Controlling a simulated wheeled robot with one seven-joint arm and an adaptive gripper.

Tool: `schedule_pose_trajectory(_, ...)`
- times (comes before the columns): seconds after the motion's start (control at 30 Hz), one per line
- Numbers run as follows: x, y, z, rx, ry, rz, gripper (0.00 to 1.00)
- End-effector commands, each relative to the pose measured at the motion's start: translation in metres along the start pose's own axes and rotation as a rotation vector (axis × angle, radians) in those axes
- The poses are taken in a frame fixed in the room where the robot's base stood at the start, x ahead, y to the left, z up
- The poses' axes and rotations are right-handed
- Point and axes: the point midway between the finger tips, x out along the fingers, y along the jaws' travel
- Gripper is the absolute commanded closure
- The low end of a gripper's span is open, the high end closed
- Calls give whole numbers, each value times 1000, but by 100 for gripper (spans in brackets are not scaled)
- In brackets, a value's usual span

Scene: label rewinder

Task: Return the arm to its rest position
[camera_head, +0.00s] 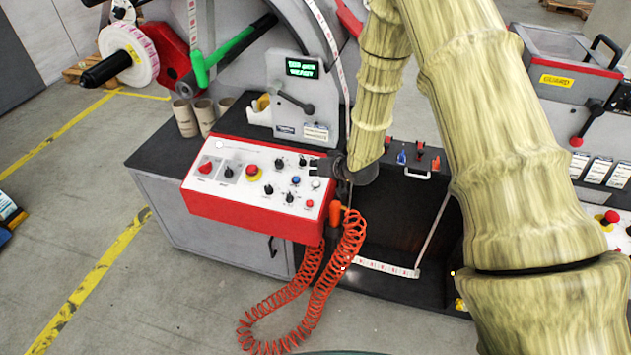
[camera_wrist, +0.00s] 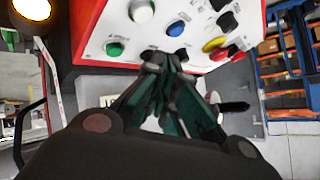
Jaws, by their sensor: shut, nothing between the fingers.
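My arm (camera_head: 500,130) rises from the lower right of the head view and bends down at the top towards the machine. My gripper (camera_head: 318,168) is at the right end of the red-edged white control panel (camera_head: 232,165), close to its knobs. In the wrist view, my gripper (camera_wrist: 165,60) is shut and empty, with its fingertips in front of the panel face (camera_wrist: 110,30). A green button (camera_wrist: 115,48), a blue button (camera_wrist: 176,28) and a white button (camera_wrist: 141,11) are near the tips. I cannot tell whether the tips touch the panel.
A coiled orange cord (camera_head: 320,290) hangs below the panel. A display unit (camera_head: 303,95) with a lever stands behind. A label web (camera_head: 385,268) runs at the right. Cardboard cores (camera_head: 185,118) stand on the bench. Shelves (camera_wrist: 285,60) show in the wrist view.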

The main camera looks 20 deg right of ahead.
Motion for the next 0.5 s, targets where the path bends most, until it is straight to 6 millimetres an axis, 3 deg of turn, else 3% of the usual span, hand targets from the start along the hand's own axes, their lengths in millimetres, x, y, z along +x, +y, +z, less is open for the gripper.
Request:
schedule_pose_trajectory(0.2, -10, -8, -9, -1, 1, -1, 100)
schedule_pose_trajectory(0.5, -10, -8, -8, -1, 1, 0, 100)
